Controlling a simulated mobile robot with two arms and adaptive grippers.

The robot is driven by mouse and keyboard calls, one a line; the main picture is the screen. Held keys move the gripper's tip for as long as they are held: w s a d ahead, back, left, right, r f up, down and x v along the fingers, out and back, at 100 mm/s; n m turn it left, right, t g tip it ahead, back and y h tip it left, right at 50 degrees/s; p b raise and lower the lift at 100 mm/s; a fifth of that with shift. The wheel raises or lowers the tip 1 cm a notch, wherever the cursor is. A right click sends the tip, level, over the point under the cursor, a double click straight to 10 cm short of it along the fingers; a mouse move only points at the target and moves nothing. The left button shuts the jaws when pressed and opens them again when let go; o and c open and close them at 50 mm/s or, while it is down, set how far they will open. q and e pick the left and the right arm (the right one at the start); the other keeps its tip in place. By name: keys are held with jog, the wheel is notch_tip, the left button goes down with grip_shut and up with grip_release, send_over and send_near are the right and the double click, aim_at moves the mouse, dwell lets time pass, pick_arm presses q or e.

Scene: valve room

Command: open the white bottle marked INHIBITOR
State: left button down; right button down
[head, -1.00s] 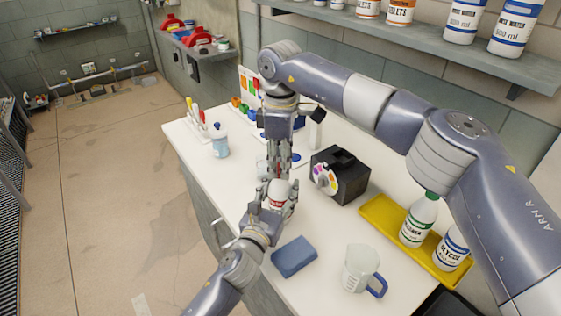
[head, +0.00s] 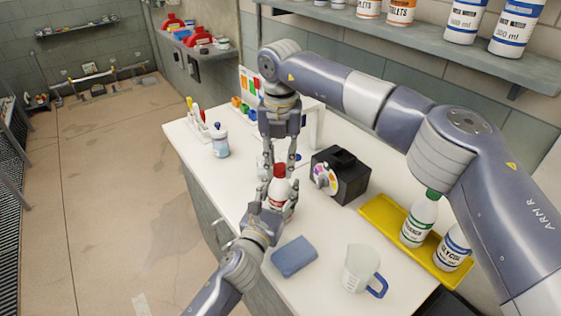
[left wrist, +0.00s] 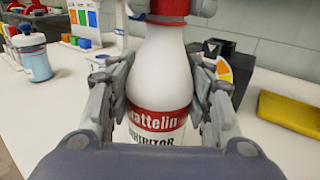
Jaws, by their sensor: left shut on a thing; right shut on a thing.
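The white INHIBITOR bottle (head: 281,190) stands upright, with a red and white label that shows in the left wrist view (left wrist: 160,128). My left gripper (head: 277,198) is shut around its body; its fingers show on both sides of the bottle in the left wrist view (left wrist: 160,95). The red cap (head: 279,170) is at the bottle's top. My right gripper (head: 279,165) comes down from above and is shut on the cap, a finger on either side. I see no gap between cap and neck. Whether the bottle's base touches the counter is hidden.
The white counter (head: 325,225) holds a blue sponge (head: 294,256), a clear jug (head: 361,268), a black box (head: 342,176) and a yellow tray (head: 380,215) with two bottles. A pale blue bottle (head: 220,143) stands at the left edge. A shelf of bottles hangs above.

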jog(key=n, duration=0.5)
jog(key=shift+w+r+n, duration=0.1)
jog(key=shift+n, duration=0.3)
jog(key=n, duration=0.3)
jog(key=shift+n, duration=0.3)
jog(key=n, duration=0.3)
jog(key=shift+a+n, duration=0.1)
jog(key=shift+n, duration=0.3)
jog(key=n, duration=0.3)
jog(key=shift+n, duration=0.4)
jog(key=n, duration=0.3)
jog(key=shift+n, duration=0.3)
jog(key=n, duration=1.4)
